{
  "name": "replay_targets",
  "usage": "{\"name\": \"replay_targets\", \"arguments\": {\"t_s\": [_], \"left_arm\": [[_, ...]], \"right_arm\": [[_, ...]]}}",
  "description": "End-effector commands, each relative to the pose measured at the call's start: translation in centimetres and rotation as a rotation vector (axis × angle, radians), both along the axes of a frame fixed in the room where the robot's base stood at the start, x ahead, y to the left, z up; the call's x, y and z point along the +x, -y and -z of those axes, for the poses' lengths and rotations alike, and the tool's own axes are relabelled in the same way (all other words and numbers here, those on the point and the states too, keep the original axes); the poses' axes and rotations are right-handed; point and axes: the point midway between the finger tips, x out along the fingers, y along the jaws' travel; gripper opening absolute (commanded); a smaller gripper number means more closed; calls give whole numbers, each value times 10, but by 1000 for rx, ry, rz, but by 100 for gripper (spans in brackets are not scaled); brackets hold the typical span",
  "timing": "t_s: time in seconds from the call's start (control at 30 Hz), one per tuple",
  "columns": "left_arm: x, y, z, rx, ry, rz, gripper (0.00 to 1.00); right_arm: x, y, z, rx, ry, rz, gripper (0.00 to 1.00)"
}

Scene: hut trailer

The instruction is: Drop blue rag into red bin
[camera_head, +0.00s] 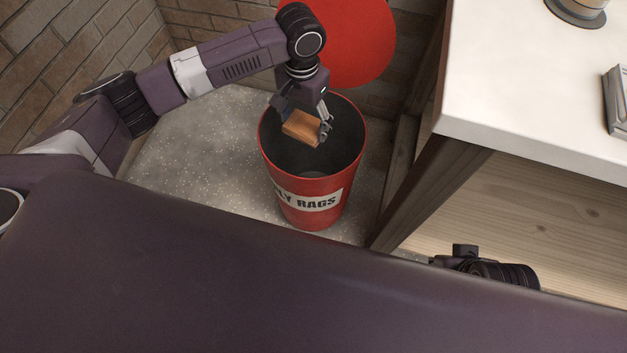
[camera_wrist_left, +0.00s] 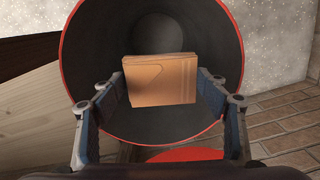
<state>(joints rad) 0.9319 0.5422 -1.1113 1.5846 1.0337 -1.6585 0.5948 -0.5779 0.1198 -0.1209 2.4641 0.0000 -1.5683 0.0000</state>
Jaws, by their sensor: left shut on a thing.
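The bin's label reads in part "LY RAGS". The part of the bin floor that shows looks empty. My right gripper is not in view; only a dark part of my right arm shows at the lower right.
The round red lid (camera_head: 355,40) stands raised behind the bin. A white-topped wooden table (camera_head: 540,90) stands close on the right, with a wooden post near the bin. A brick wall (camera_head: 70,50) is behind on the left. Speckled floor lies left of the bin.

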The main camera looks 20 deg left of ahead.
Motion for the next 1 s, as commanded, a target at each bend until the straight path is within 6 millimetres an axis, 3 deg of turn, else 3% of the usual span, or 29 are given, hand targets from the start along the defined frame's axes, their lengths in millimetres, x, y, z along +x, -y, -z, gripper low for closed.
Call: {"name": "replay_targets", "arguments": {"t_s": [0.33, 0.37, 0.53, 0.83, 1.0], "left_arm": [[0, 0, 1, 0, 1, 0, 47], [0, 0, 1, 0, 1, 0, 70], [0, 0, 1, 0, 1, 0, 88], [0, 0, 0, 0, 1, 0, 88], [1, 1, -18, -2, 4, 0, 88]], "right_arm": [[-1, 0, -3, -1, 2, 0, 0], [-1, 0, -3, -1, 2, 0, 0], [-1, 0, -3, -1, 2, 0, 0], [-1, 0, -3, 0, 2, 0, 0], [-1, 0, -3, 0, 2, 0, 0]]}}
